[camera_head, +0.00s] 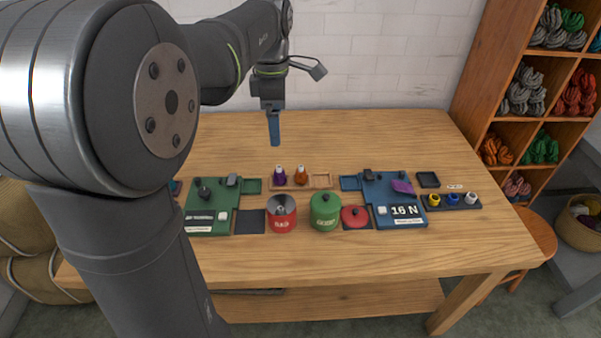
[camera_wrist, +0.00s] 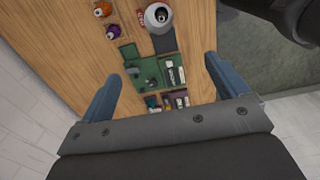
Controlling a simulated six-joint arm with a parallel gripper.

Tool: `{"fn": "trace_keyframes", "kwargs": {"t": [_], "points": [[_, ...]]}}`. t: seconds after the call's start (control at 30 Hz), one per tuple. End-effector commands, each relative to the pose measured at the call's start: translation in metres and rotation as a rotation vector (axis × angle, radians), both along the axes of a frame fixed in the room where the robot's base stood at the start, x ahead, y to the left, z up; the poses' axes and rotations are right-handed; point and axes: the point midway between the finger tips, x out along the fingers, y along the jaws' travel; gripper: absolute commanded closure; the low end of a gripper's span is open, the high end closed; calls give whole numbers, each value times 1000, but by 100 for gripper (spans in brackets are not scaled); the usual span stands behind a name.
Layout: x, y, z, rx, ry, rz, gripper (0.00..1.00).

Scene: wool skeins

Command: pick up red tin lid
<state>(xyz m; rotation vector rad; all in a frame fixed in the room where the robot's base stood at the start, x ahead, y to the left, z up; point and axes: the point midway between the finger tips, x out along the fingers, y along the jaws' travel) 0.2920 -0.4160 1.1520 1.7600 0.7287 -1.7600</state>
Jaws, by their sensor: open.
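The red tin lid (camera_head: 355,215) is a round red disc with a dark knob. It lies on a dark square between the green tin (camera_head: 325,211) and the blue board (camera_head: 395,190). The green tin has its green lid on. The red tin (camera_head: 282,215) stands open to the left, with something inside; its open top also shows in the wrist view (camera_wrist: 158,17). My gripper (camera_head: 274,140) is in the air above the back of the table, left of the lid and well apart from it. In the wrist view its blue fingers (camera_wrist: 168,95) are spread and empty.
A green board (camera_head: 226,212) lies left of the red tin. Purple and orange spools (camera_head: 290,177) stand in a wooden tray behind the tins. A dark tray (camera_head: 452,202) with small pots is at the right. The table's front strip (camera_head: 340,255) is clear.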

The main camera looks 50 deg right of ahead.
Motion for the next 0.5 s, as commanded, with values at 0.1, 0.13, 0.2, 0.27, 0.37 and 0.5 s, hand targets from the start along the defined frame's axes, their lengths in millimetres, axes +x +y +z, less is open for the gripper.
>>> {"fn": "trace_keyframes", "kwargs": {"t": [0.1,0.13,0.2,0.27,0.37,0.5], "points": [[-4,-7,-5,1,1,-14,8],[-7,-12,-10,4,2,-26,8],[-19,-32,-26,5,4,-67,8],[-34,-54,-45,7,4,-115,8],[-68,-92,-82,8,4,-206,8],[-115,-133,-128,6,3,-315,8]]}}
